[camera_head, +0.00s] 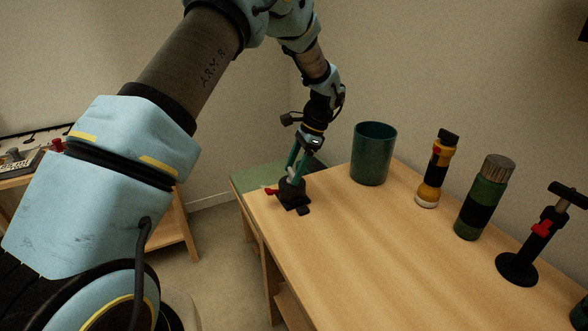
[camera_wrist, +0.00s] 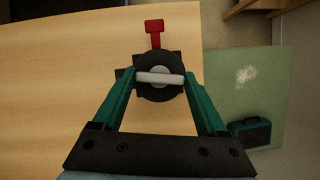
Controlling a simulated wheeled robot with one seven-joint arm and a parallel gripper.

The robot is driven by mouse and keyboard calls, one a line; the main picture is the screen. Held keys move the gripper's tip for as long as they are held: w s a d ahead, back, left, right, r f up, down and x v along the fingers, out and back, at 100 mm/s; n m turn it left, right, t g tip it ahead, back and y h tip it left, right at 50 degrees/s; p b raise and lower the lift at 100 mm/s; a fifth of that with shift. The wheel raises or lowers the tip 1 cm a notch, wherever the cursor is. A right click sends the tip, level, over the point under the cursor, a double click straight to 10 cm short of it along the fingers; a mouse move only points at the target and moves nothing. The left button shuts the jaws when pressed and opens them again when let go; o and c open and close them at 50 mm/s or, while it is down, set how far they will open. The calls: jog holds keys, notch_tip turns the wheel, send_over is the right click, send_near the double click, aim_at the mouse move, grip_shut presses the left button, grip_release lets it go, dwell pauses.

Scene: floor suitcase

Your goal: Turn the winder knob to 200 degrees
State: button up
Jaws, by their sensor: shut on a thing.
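The winder (camera_head: 292,196) is a black device with a red lever on its left, standing at the far left corner of the wooden table. In the wrist view its round black body (camera_wrist: 160,92) carries a pale grey bar-shaped knob (camera_wrist: 160,77), lying nearly crosswise, with the red lever (camera_wrist: 155,30) pointing to the top. My gripper (camera_head: 294,170) reaches down from above. In the wrist view its teal fingers (camera_wrist: 159,79) are shut on the knob, one at each end of the bar. Any angle marks on the winder cannot be made out.
A teal cup (camera_head: 373,153) stands right of the winder. Further right are a yellow-black flashlight (camera_head: 435,170), a green bottle (camera_head: 485,197) and a black stand with a T-handle (camera_head: 530,245). The front tabletop is clear. A dark case (camera_wrist: 250,133) lies on a green mat (camera_wrist: 235,82) beyond the table edge.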

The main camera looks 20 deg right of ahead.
jog(key=shift+m+t, duration=0.4)
jog(key=shift+m, duration=0.5)
jog(key=o, duration=1.3)
jog(key=b+v, duration=0.2)
jog(key=v, duration=0.8)
jog(key=shift+r, duration=0.4)
jog(key=shift+s, duration=0.1)
